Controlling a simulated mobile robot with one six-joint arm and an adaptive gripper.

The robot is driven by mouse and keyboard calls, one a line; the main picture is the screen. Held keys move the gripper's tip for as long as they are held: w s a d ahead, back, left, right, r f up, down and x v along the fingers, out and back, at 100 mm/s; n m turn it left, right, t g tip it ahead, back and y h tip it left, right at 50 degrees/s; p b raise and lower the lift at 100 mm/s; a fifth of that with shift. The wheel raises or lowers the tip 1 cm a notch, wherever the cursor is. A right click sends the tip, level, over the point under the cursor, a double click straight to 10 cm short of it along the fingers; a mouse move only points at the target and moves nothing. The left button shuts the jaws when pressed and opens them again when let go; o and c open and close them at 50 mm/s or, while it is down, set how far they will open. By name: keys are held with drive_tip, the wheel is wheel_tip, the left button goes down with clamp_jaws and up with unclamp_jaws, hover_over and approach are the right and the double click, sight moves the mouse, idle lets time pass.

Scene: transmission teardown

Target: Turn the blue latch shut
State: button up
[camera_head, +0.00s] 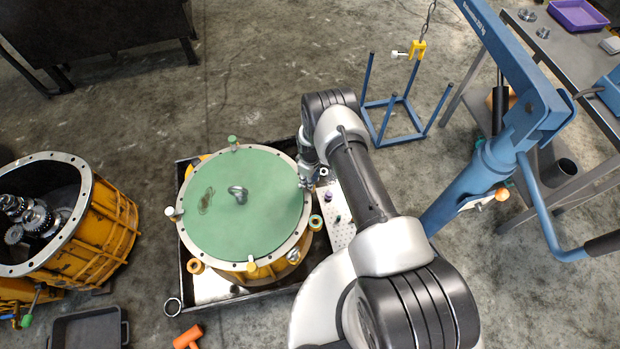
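A round green lid (245,215) with a metal lifting eye (238,193) lies on a yellow housing (270,270) with a pale bolted rim. My gripper (306,184) is at the right edge of this rim, pointing down, touching it or just above. I cannot make out the blue latch; it may be hidden behind my gripper. My fingers are too small and shaded to show whether they are open or hold anything. Other coloured fittings sit around the rim: green (233,142), white (173,213), orange (196,266), cream (251,265), and orange with teal (316,222).
The housing stands in a black tray (240,297) with a perforated plate (337,207) on the right. A second open housing (100,230) with gears is at left. A blue crane (490,170) and a blue stand (400,122) are at right. An orange mallet (187,337) lies in front.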

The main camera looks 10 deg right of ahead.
idle(0.3)
drive_tip(key=o, duration=1.1)
wheel_tip(320, 180, up, 12)
idle(0.4)
